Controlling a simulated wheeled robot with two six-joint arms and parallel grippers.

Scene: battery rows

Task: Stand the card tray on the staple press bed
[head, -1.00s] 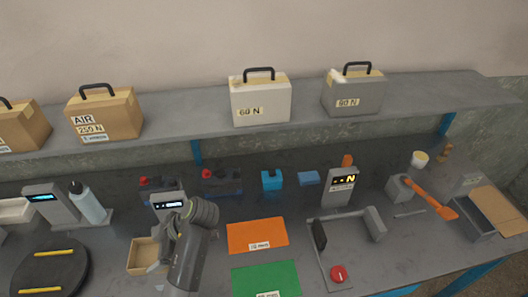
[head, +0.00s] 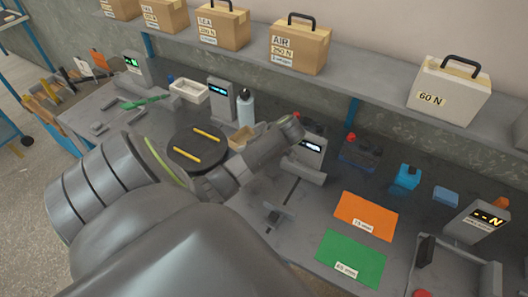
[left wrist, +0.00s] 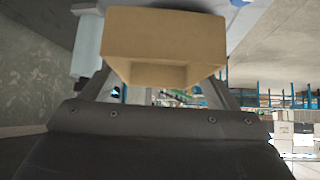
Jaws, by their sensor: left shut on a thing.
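The tan card tray (head: 240,138) shows in the head view between the black turntable and my arm, partly covered by the arm. In the left wrist view the tray (left wrist: 165,40) fills the top middle. My left gripper (left wrist: 160,82) is shut on it, with a finger at either side. In the head view my left arm hides the fingers. I cannot say surely which machine is the staple press; a grey unit with a lit display (head: 311,147) stands just right of my wrist, partly hidden. My right gripper is out of view.
A black turntable (head: 185,136) with yellow bars lies left of the tray, and a pale bottle (head: 245,108) stands behind it. An orange mat (head: 366,215) and a green mat (head: 350,257) lie to the right. Boxes stand on the shelf above.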

